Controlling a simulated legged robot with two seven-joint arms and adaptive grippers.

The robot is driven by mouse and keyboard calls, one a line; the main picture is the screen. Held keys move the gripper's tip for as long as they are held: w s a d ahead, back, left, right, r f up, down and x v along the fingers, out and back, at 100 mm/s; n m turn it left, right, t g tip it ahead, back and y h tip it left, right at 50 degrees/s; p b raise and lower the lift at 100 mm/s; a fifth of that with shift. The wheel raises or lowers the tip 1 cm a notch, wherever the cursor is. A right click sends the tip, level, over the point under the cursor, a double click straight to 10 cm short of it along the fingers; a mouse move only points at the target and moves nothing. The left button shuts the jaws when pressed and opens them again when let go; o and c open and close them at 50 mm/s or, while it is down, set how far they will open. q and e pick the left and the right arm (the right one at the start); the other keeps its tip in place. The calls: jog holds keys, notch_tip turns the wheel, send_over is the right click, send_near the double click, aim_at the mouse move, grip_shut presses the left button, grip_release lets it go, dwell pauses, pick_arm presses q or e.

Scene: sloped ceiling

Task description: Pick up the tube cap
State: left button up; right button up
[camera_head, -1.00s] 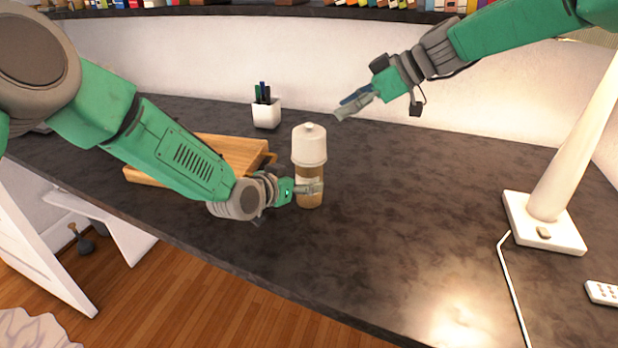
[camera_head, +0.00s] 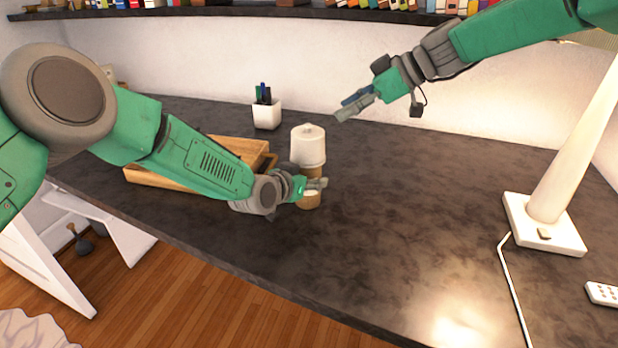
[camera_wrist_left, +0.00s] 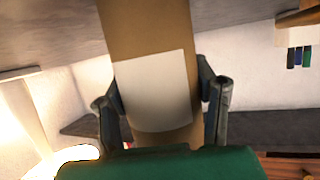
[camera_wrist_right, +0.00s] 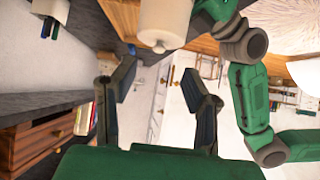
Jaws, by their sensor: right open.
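The tube stands upright on the dark desk, with a tan body (camera_head: 310,201) and a white cap (camera_head: 308,145) with a small knob on top. The cap also shows at the top of the right wrist view (camera_wrist_right: 165,22). My left gripper (camera_head: 316,186) is at the tube's body, below the cap. In the left wrist view, its fingers lie on both sides of the tan body, close to its white label (camera_wrist_left: 155,90); whether they press on it is unclear. My right gripper (camera_head: 350,107) is open and empty, above and to the right of the cap.
A wooden tray (camera_head: 160,180) lies behind my left forearm. A white pen holder (camera_head: 266,115) stands at the back. A white lamp (camera_head: 545,235) with a cord and a remote (camera_head: 602,293) are at the right. The desk right of the tube is clear.

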jog(key=o, duration=0.7)
jog(key=shift+c, duration=0.2)
jog(key=shift+o, duration=0.9)
jog(key=shift+s+a, duration=0.15)
jog(key=shift+s, duration=0.1)
jog(key=m+h, duration=0.7)
jog(key=m, duration=0.1)
send_near(310, 125)
jog(key=shift+t+h, duration=0.3)
jog(key=x, duration=0.4)
jog(key=s+a+x, duration=0.1)
jog(key=x, duration=0.2)
jog(key=shift+w+f, duration=0.1)
jog(key=shift+x, duration=2.6)
